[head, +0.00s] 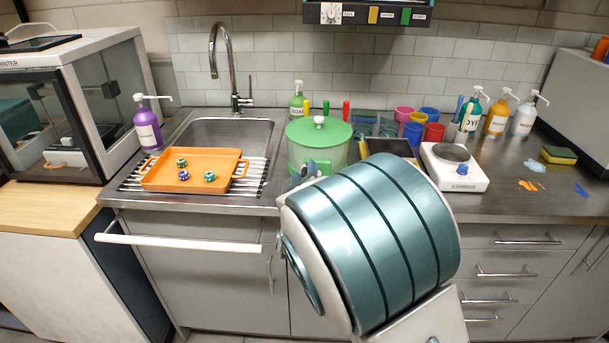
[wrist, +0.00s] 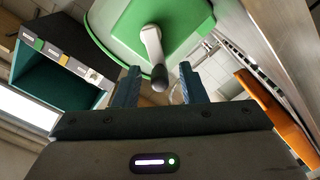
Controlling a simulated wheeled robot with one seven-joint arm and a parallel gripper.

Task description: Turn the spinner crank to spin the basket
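The salad spinner (head: 305,154) stands on the counter right of the sink, with a green lid (head: 322,137) and a white knob on top. In the wrist view its green part (wrist: 187,22) fills the top, with a white crank arm (wrist: 151,42) ending in a dark grip (wrist: 159,77). My gripper (wrist: 158,82) is open, one finger on each side of the dark grip, with a visible gap to both. In the head view my gripper (head: 298,179) is at the spinner's front, largely hidden by my arm. The basket inside is not clearly visible.
An orange tray (head: 155,181) with several dice lies on a rack left of the spinner. Pump bottles line the back wall.

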